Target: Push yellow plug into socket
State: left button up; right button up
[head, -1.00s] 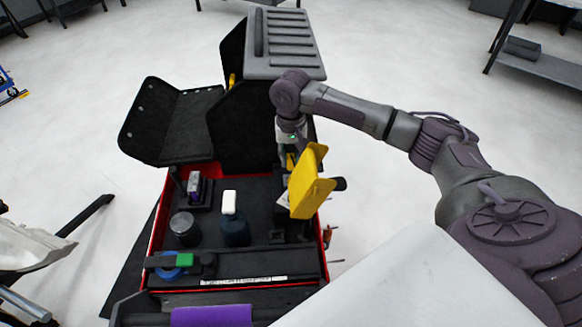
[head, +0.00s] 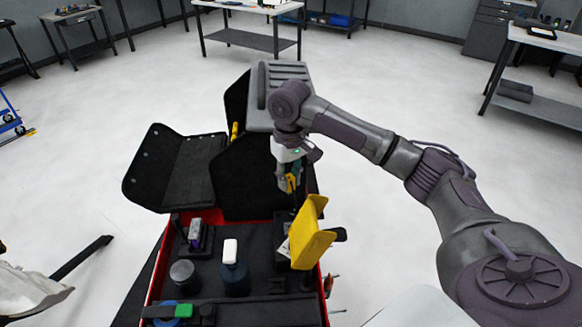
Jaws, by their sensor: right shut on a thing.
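My right gripper (head: 289,181) hangs down over the right rear of the open red-edged tool case (head: 148,282). It is shut on a small yellow piece, which I take for the yellow plug (head: 292,184). The plug shows only in part at the fingertips. A large yellow angled plate (head: 312,236) stands just in front and to the right of the gripper, at the case's right side. I cannot make out the socket; the area below the gripper is dark and partly hidden by the plate.
A grey ribbed box (head: 268,95) is behind my wrist. Open floor surrounds the case; tables stand far back.

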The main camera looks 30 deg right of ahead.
aim_at(292, 191)
jog(key=f+n+p, duration=0.1)
jog(key=n, duration=0.2)
jog(key=f+n+p, duration=0.2)
jog(key=n, duration=0.1)
jog(key=f+n+p, duration=0.1)
jog(key=n, duration=0.2)
jog(key=shift+s+f+n+p, duration=0.2)
jog(key=shift+f+n+p, duration=0.1)
jog(key=shift+n, duration=0.1)
pick_arm(q)
notch_tip(292, 191, up, 6)
jog(key=r, duration=0.1)
pick_arm(e)
jog(key=n, duration=0.1)
jog(key=f+n, duration=0.1)
jog(key=shift+s+d+f+n+p, duration=0.2)
jog(key=shift+f+n+p, duration=0.1)
jog(key=shift+p, duration=0.1)
notch_tip(292, 191, down, 5)
jog(key=b, duration=0.6)
jog(key=shift+f, duration=0.1)
pick_arm(q)
notch_tip(292, 191, down, 7)
pick_arm(e)
jog(key=shift+f, duration=0.95)
pick_arm(q)
jog(key=shift+r+p, duration=0.35)
jog(key=shift+r, duration=0.2)
pick_arm(e)
jog(key=shift+a, duration=0.1)
